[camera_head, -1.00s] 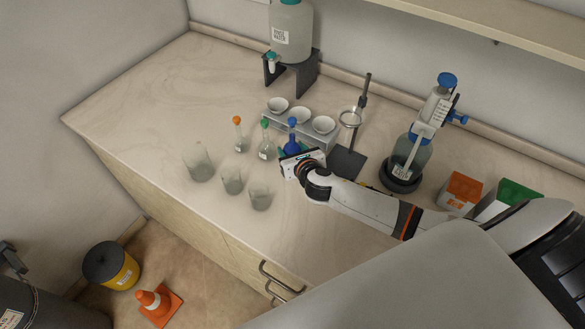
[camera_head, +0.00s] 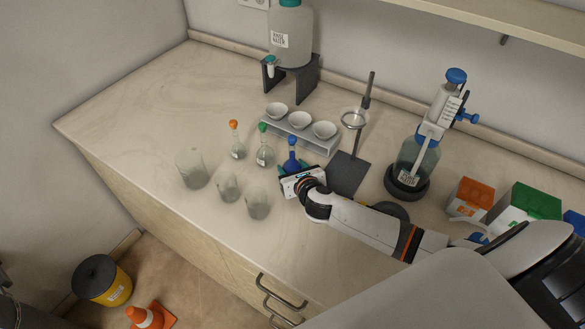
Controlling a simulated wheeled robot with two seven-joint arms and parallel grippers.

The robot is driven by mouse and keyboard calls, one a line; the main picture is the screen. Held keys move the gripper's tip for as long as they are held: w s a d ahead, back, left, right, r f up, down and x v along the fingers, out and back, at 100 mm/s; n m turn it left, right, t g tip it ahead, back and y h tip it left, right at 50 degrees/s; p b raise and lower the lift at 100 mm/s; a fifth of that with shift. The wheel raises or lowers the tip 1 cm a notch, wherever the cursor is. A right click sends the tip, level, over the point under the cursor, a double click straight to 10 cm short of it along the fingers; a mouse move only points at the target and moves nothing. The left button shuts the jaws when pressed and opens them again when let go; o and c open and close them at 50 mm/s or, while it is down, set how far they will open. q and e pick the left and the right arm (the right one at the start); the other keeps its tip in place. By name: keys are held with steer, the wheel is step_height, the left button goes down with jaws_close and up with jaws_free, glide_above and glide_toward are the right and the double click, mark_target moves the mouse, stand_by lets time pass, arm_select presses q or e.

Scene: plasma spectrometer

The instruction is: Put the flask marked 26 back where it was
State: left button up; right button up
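A small flask with a blue stopper and blue contents (camera_head: 291,164) is at the fingers of my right gripper (camera_head: 292,174). The gripper's body hides the flask's lower part and most of the fingers. The flask moves along with the gripper, so it appears held, roughly upright; whether its base touches the bench cannot be seen. Two similar flasks stand to its left: one with a green stopper (camera_head: 264,155) and one with an orange stopper (camera_head: 237,149). Their labels are too small to read, so I cannot tell which is marked 26. My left gripper is not in view.
Several glass beakers (camera_head: 257,205) stand left of my gripper, near the bench's front edge. Behind are a rack with white bowls (camera_head: 323,147) and a ring stand (camera_head: 348,175). A dispenser bottle (camera_head: 417,160) stands right. The bench's left part is clear.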

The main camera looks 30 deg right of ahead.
steer(key=o, duration=0.4)
steer(key=shift+c, duration=0.2)
steer(key=v, duration=1.2)
steer(key=shift+r+b, duration=0.2)
steer(key=shift+b, duration=0.1)
